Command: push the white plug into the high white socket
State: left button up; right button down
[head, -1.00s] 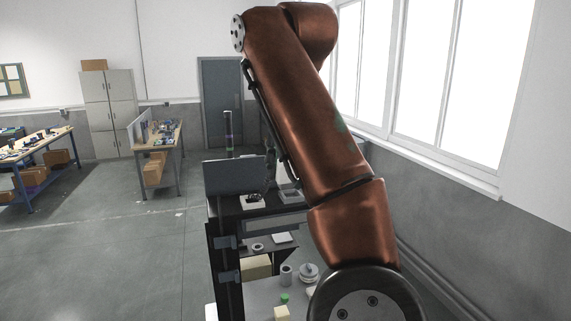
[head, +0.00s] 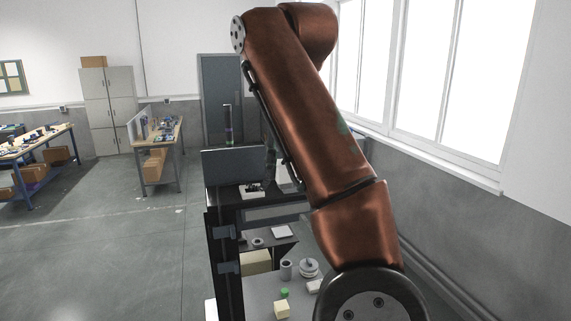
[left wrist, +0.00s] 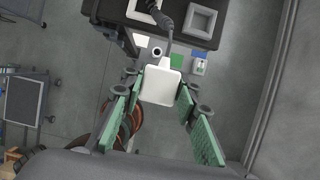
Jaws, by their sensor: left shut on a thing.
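The white plug (left wrist: 161,86) sits between the green-padded fingers of my left gripper (left wrist: 158,98) in the left wrist view, and a grey cable runs up from it. The gripper is shut on it. In the head view my left gripper (head: 271,168) is small and mostly hidden behind my copper-coloured arm. A white block (head: 252,190) with a dark middle is on the black upper shelf; part of it shows at the top of the wrist view (left wrist: 144,10). Beside it is a grey square frame (left wrist: 200,20). I cannot tell which is the high socket. My right gripper is not seen.
Below, a lower table holds a grey cylinder (head: 286,269), a round white part (head: 309,267), a green piece (head: 284,293) and a cream block (head: 282,310). Open floor lies left; a windowed wall is right.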

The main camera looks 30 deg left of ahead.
pick_arm(q)
jog(key=shift+f+b, duration=0.75)
jog(key=shift+f, duration=0.3)
jog(key=shift+f, duration=0.15)
jog(key=shift+w+a+p, duration=0.7)
jog(key=shift+a+p, duration=0.1)
jog(key=shift+a, duration=1.15)
jog(key=shift+w+a+p, duration=0.7)
jog(key=shift+a+p, duration=0.05)
jog(key=shift+a, duration=1.2)
jog(key=shift+w+a+p, duration=0.7)
jog(key=shift+a+p, duration=0.1)
jog(key=shift+a, duration=1.15)
jog(key=shift+w+a, duration=0.2)
jog(key=shift+a, duration=0.4)
jog(key=shift+p, duration=0.45)
jog(key=shift+f+b, duration=1.7)
jog(key=shift+f, duration=0.3)
